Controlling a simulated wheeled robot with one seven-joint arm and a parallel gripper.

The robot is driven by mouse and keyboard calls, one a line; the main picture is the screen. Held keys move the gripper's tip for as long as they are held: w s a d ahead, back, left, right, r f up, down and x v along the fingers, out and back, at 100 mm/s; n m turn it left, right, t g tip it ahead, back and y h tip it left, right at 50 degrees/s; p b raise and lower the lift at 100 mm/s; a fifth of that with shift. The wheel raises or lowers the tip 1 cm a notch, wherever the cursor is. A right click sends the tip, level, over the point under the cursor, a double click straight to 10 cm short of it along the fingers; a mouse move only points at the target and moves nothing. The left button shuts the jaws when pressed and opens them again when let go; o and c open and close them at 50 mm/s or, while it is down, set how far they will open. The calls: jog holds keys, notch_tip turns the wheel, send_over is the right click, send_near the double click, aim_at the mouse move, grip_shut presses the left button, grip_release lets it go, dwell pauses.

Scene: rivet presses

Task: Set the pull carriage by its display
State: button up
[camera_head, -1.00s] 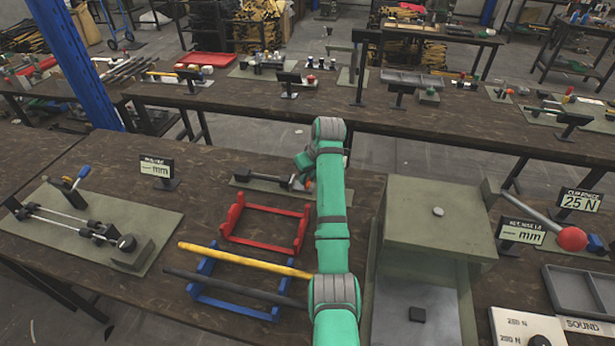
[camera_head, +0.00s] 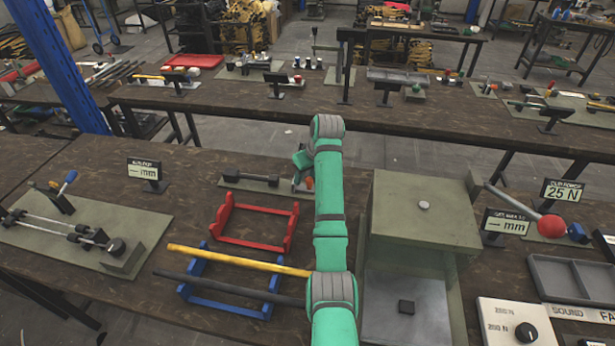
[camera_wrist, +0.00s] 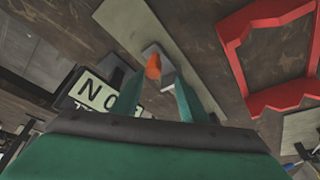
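A pale plate (camera_head: 237,186) carries a dark bar and a small orange knob (camera_head: 308,182) behind my arm; I cannot tell for sure whether this is the pull carriage. In the wrist view the orange knob (camera_wrist: 153,66) shows beyond and between the fingertips of my gripper (camera_wrist: 158,92). My gripper is open, with nothing visibly held. A display (camera_wrist: 95,94) with large characters, seen upside down and seeming to include "N" and "0", lies beside the left finger, which covers part of it.
A red frame (camera_head: 254,240) and a blue rack (camera_head: 228,298) with yellow and black rods stand left of my arm. A rod-guided fixture (camera_head: 75,235) and an "— mm" display (camera_head: 145,170) are farther left. A press (camera_head: 420,225) stands close at right, with a "25 N" display (camera_head: 563,192).

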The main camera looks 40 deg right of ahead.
jog(key=v, duration=1)
jog(key=shift+s+d, duration=0.1)
jog(key=shift+s, duration=0.05)
